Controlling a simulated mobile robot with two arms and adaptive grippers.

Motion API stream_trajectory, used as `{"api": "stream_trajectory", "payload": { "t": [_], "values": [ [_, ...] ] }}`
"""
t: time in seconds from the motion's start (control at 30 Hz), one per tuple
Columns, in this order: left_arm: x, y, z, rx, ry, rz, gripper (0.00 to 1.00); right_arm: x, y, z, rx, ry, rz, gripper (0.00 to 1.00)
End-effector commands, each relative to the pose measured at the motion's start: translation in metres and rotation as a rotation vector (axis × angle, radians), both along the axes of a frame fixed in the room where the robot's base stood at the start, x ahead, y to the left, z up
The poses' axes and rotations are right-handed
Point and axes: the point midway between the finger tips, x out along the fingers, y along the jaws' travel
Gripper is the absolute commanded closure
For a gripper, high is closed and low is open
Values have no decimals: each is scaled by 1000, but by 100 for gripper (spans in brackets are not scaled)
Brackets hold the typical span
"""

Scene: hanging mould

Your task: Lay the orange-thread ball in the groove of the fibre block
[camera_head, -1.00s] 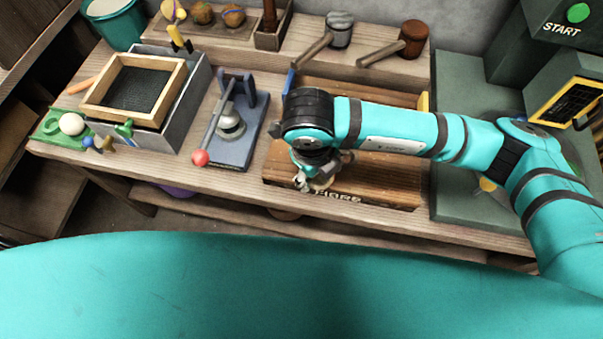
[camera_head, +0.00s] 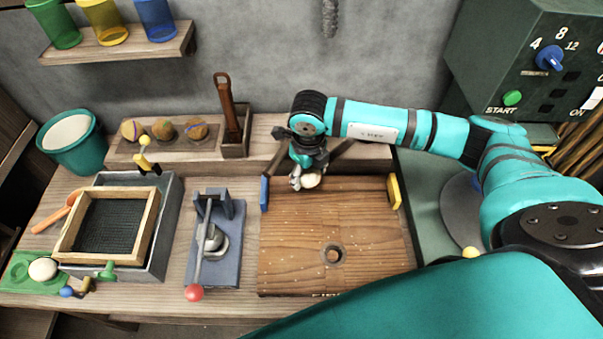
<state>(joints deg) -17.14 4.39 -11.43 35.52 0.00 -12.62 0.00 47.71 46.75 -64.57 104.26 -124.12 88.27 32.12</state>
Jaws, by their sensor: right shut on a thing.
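My right gripper (camera_head: 308,178) is over the back edge of the wooden fibre block (camera_head: 295,235), shut on a small pale rounded thing (camera_head: 312,181) that is partly hidden by the fingers. I cannot tell its thread colour. I cannot make out any other groove. My left gripper is not in view.
A blue end piece (camera_head: 264,193) and a yellow one (camera_head: 394,190) flank the block's back. A lever press (camera_head: 222,260) with a red knob stands left of it, then a framed sieve (camera_head: 145,225). A green machine (camera_head: 530,50) stands right. The block's front half is clear.

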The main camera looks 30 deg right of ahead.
Motion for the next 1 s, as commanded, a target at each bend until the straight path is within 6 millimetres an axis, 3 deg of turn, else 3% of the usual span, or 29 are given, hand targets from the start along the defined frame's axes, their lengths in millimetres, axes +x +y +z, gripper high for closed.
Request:
{"api": "stream_trajectory", "payload": {
  "t": [0.53, 1.0],
  "values": [
    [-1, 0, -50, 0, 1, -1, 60, 0, 1, -66, 0, 0, 1, 77],
    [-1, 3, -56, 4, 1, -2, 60, 0, 1, -73, 0, -1, 1, 77]
  ]
}}
